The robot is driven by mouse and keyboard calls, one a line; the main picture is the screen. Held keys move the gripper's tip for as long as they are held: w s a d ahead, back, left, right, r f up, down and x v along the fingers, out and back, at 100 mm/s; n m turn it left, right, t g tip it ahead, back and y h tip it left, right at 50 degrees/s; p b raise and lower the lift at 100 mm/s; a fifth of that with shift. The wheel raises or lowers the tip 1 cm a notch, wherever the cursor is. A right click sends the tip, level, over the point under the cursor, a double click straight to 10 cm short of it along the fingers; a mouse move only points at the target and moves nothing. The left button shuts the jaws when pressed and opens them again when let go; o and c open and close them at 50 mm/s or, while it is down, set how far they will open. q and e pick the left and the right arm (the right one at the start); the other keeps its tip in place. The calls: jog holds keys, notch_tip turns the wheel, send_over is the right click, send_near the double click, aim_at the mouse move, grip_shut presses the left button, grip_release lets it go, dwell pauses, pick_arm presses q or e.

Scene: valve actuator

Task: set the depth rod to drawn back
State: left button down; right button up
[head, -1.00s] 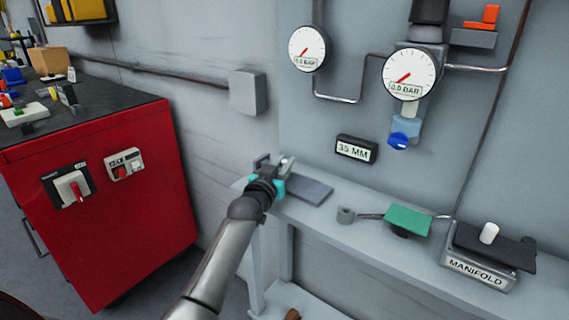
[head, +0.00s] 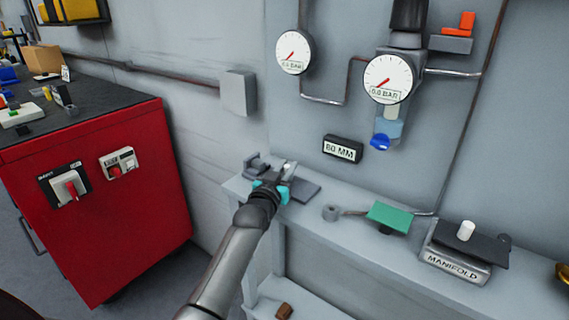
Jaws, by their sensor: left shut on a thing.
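The depth rod's grey fixture (head: 255,163) stands on the left end of the pale wall shelf, with a flat grey plate (head: 304,190) to its right. My left gripper (head: 272,188), with teal fingers, is shut at this fixture, to the right of its upright grey block. A pale end piece (head: 289,170) shows just beyond the fingers; I take the held part to be the depth rod, mostly hidden by the gripper. A black display (head: 343,149) on the wall above reads 60 MM. My right gripper is not in view.
Further right on the shelf are a grey ring-like piece (head: 331,213), a green block (head: 389,217) and the manifold (head: 463,252). Two gauges (head: 293,52) hang above. A red cabinet (head: 100,200) stands at the left.

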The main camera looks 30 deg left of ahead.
pick_arm(q)
jog(key=shift+d+f, duration=0.1)
jog(key=shift+d, duration=0.15)
jog(key=c, duration=1.1)
grip_release()
jog(key=shift+d, duration=0.1)
jog(key=o, duration=0.3)
jog(key=shift+o, duration=0.2)
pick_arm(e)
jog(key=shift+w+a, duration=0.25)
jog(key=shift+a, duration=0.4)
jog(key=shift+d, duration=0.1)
pick_arm(q)
jog(key=shift+s, duration=0.4)
jog(key=s+d+p, duration=0.2)
jog(key=s+p, duration=0.1)
jog(key=s, duration=1.1)
jog(key=shift+d, duration=0.3)
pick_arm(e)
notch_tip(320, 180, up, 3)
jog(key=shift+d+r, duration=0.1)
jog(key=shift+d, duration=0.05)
